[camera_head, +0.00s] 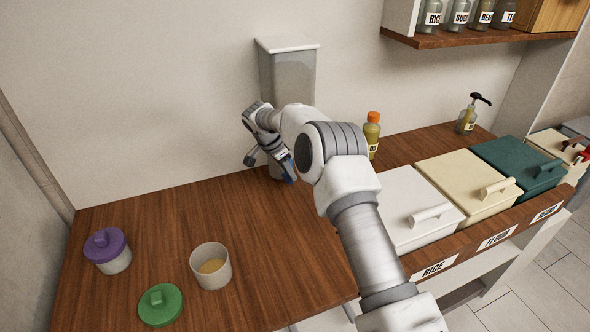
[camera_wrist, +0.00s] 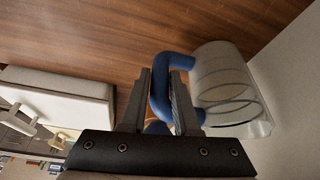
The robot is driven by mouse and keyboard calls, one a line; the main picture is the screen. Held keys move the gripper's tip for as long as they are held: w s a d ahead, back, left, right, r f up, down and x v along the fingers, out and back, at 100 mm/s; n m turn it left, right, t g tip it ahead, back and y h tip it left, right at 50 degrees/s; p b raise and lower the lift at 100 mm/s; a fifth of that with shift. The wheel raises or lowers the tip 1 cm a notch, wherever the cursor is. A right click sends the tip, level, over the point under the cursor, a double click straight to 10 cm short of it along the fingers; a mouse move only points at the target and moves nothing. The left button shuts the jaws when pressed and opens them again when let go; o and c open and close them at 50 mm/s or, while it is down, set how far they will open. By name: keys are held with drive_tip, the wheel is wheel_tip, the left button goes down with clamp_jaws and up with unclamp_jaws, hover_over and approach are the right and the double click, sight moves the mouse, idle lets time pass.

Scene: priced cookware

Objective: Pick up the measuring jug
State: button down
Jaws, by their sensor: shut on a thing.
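The measuring jug (camera_wrist: 222,78) has a clear ringed body and a blue handle (camera_wrist: 172,62). It shows in the wrist view, right of my gripper (camera_wrist: 162,85), beside the pale wall. My gripper's two fingers are shut on the blue handle, one on each side of it. In the head view my gripper (camera_head: 270,158) is at the back of the counter, below the tall grey dispenser (camera_head: 288,72). Only a bit of the blue handle (camera_head: 288,169) shows there; my arm hides most of the jug. I cannot tell whether the jug touches the counter.
On the wooden counter (camera_head: 130,215) stand a purple-lidded jar (camera_head: 107,250), an open canister (camera_head: 211,267) and a green lid (camera_head: 160,305). An orange-capped bottle (camera_head: 371,137) and lidded bins (camera_head: 415,205) are on the right. The counter's left middle is clear.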

drive_tip(key=s+a, duration=0.3)
drive_tip(key=a, duration=0.2)
drive_tip(key=s+a, duration=0.2)
drive_tip(key=a, duration=0.1)
drive_tip(key=shift+s+a, duration=0.2)
drive_tip(key=shift+s, duration=0.15)
wheel_tip(320, 180, up, 14)
idle(0.5)
idle(0.6)
